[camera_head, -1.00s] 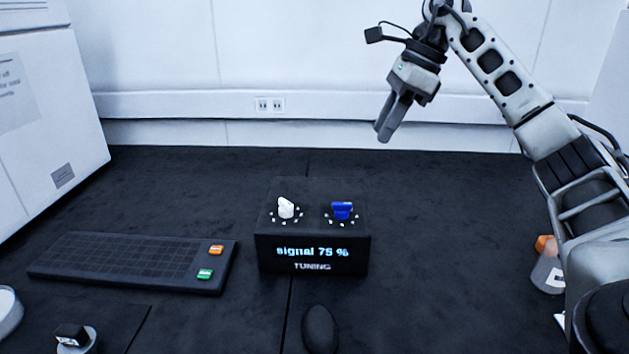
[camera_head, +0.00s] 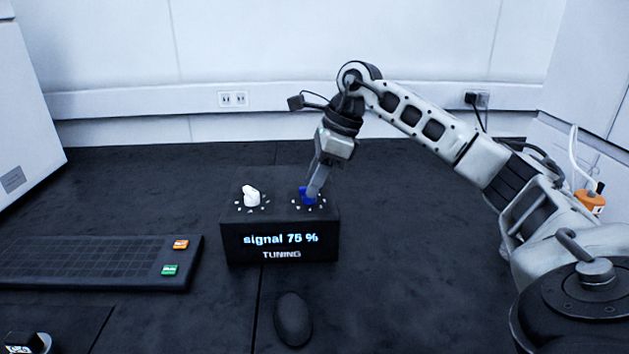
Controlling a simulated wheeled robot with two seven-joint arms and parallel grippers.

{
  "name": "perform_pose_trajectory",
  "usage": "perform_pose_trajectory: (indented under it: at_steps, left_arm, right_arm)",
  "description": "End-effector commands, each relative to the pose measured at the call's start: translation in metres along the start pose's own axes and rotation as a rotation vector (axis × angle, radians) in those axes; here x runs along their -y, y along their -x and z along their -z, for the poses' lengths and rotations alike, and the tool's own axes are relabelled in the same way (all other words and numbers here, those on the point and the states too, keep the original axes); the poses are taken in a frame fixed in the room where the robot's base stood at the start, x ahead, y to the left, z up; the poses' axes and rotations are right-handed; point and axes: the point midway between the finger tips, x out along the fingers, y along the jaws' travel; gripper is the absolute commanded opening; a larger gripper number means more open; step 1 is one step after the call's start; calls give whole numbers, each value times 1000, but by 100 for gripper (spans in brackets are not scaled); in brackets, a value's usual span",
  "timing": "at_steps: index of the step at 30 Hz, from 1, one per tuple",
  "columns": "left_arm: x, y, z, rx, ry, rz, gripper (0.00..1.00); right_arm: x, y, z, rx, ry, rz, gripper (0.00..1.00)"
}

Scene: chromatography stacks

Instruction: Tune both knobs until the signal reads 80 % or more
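The black tuning box (camera_head: 232,244) stands on the dark bench, and its display (camera_head: 281,239) reads "signal 75 %" above the word TUNING. The white knob (camera_head: 251,196) is on the left of its top and stands free. The blue knob (camera_head: 303,196) is on the right of its top. My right gripper (camera_head: 313,190) points down at the blue knob, with its fingertips at the knob and partly covering it. Whether the fingers are closed on the knob cannot be told. My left gripper is out of view.
A black keyboard (camera_head: 90,262) with orange and green keys lies left of the box. A dark mouse (camera_head: 293,318) lies in front of it. A bottle with an orange cap (camera_head: 590,201) is at the right, partly behind my arm. The bench behind the box is clear.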

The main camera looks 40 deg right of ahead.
Motion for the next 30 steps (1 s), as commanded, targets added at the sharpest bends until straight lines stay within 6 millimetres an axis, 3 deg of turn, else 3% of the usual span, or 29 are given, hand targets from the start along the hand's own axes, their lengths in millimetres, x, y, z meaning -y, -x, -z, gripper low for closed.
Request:
perform_pose_trajectory:
  at_steps: [9, 13, 30]
  left_arm:
    - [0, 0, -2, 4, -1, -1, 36]
    - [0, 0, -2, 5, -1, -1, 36]
    - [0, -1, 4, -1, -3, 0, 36]
  right_arm:
    - [0, -3, 0, 0, 0, 0, 33]
    - [0, -3, 0, 0, 0, 0, 0]
    - [-2, -2, 0, -2, -116, 49, 0]
